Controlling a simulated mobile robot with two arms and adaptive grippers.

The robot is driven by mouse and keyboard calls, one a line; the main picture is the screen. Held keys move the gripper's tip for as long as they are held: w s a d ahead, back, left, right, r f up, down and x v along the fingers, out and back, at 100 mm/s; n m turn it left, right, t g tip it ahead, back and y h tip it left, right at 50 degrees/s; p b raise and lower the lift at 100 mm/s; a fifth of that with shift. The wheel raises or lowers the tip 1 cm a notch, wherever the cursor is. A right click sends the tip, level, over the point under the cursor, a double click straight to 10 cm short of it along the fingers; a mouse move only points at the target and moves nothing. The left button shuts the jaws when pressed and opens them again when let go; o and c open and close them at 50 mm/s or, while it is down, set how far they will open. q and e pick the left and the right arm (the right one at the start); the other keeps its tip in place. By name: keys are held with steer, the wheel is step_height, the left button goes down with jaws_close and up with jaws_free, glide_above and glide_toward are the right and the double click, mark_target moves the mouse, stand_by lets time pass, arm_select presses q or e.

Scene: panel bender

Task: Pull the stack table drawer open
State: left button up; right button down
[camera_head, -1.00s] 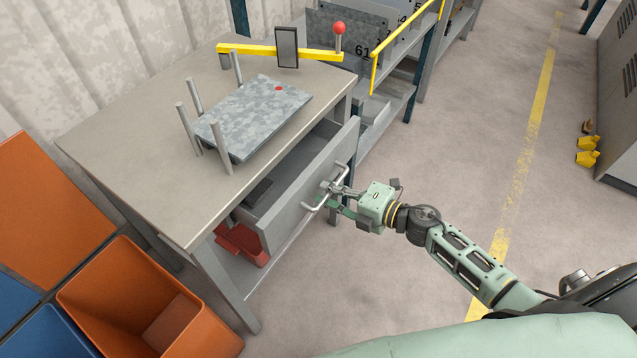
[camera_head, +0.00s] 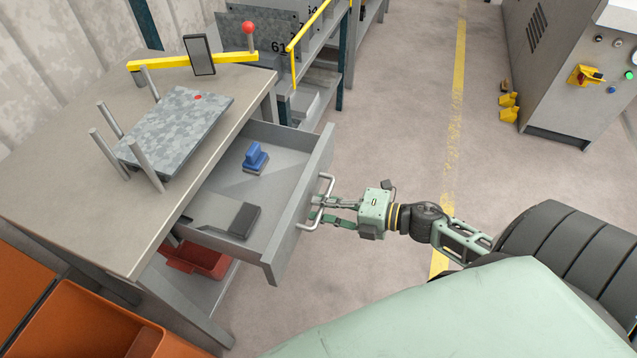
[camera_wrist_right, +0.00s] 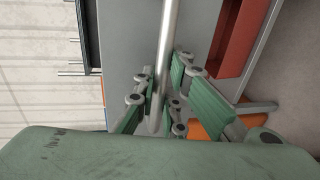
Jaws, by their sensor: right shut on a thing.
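The stack table (camera_head: 60,195) stands at the left in the head view. Its grey drawer (camera_head: 300,215) is pulled well out, and the inside shows. A blue object (camera_head: 255,157) and a dark grey block (camera_head: 243,220) lie in the drawer. My right gripper (camera_head: 318,210) is shut on the drawer's bar handle (camera_head: 327,188). In the right wrist view, the handle bar (camera_wrist_right: 168,60) runs between the green fingers. My left gripper is not in view.
Metal sheets (camera_head: 175,130) lie on the table between upright posts. A red bin (camera_head: 195,260) sits below the drawer, and orange bins (camera_head: 90,325) stand at lower left. A grey cabinet (camera_head: 560,80) stands at far right.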

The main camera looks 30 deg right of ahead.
steer(key=c, duration=1.8)
jaws_free()
steer(key=v, duration=1.2)
steer(key=shift+f, duration=0.1)
